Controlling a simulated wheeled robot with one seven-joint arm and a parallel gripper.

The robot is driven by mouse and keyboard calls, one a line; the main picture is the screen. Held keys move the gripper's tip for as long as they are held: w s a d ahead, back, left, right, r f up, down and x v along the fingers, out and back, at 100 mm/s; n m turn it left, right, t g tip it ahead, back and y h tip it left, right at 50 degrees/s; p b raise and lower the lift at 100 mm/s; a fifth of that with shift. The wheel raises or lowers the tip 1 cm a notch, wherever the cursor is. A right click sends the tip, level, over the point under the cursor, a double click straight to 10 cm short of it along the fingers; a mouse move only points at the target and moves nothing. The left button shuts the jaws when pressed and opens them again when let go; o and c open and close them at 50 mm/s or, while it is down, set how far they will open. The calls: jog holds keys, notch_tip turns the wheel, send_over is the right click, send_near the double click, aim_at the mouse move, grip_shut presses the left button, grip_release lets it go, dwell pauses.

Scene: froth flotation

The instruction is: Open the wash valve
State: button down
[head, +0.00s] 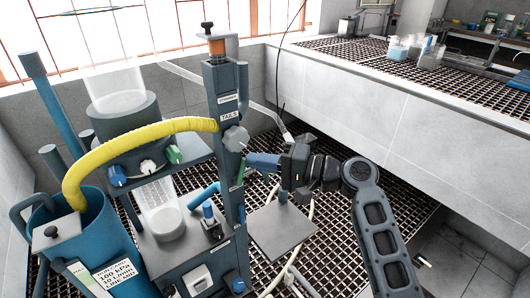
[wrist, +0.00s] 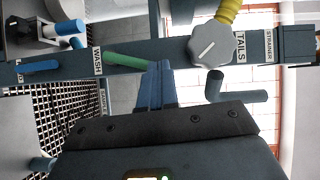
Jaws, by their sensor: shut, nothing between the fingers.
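The wash valve shows in the wrist view as a green lever handle (wrist: 130,60) beside a white WASH label (wrist: 97,61) on the grey column (wrist: 190,50). The handle lies along the column, its far end close to my fingers. In the head view it is a small green strip (head: 241,172), partly hidden. My gripper (wrist: 160,68) has its blue fingers together, with nothing between them. Its fingertips are at the column, by the handle's end; I cannot tell whether they touch. In the head view my gripper (head: 250,160) reaches the column from the right.
A grey knob (wrist: 213,45) by the TAILS label sits right of my fingers, with a yellow hose (wrist: 228,12) near it. A blue lever (wrist: 40,66) is farther left on the column. A flat grey plate (head: 283,232) stands below my gripper in the head view.

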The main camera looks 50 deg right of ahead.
jog(key=shift+w+a+r+n+g+h+p, duration=0.1)
jog(key=shift+a+r+n+g+h+p, duration=0.35)
jog(key=shift+a+n+p, duration=0.3)
jog(key=shift+a, duration=0.15)
jog(key=shift+w+a, duration=0.1)
jog(key=shift+a, duration=0.05)
jog(key=shift+p, duration=0.3)
